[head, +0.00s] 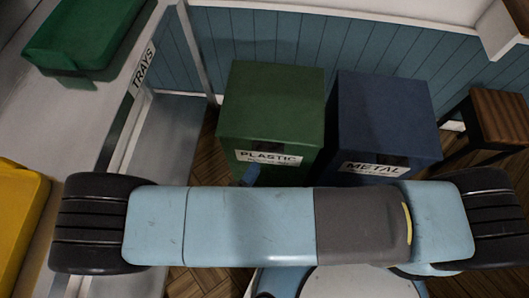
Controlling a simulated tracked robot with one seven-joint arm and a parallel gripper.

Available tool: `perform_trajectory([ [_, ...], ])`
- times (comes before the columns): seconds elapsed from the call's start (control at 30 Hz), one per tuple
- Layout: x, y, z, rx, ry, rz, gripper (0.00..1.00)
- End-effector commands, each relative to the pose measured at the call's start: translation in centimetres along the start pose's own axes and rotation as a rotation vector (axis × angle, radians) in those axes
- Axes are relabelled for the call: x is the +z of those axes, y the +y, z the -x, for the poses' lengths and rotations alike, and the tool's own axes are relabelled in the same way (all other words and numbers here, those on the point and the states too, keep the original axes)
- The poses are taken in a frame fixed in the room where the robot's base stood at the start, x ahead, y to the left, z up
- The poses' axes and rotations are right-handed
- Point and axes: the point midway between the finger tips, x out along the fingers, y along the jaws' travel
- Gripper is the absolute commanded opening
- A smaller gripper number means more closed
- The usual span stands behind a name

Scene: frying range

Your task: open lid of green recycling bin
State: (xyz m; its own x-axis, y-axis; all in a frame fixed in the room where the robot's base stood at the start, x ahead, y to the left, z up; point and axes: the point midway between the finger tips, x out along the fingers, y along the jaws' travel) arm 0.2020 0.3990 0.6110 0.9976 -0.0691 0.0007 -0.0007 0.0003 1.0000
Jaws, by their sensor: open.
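The green recycling bin (270,110) stands against the wall in the middle of the head view. Its flat green top looks closed. A white label reading PLASTIC (268,158) is on its front, with a small dark patch just above the label. My own light-blue arm link crosses the lower part of the view and hides the bin's lower front. A small bluish piece shows above the link in front of the bin; I cannot tell whether it is part of my arm. My gripper cannot be made out.
A blue bin (383,115) labelled METAL stands close on the right. A wooden stool or small table (499,115) is at the far right. On the left are a counter marked TRAYS (141,73), a green tray (85,35) and a yellow one (20,215).

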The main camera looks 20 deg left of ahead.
Motion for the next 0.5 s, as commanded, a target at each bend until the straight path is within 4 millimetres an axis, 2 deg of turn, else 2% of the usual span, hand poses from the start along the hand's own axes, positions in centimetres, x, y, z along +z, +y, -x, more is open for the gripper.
perform_trajectory([
  [0.2, 0.0, 0.0, -3.9, 0.001, -0.002, 0.001, 0.45],
  [0.5, 0.0, 0.0, -7.1, 0.000, -0.001, 0.000, 0.45],
])
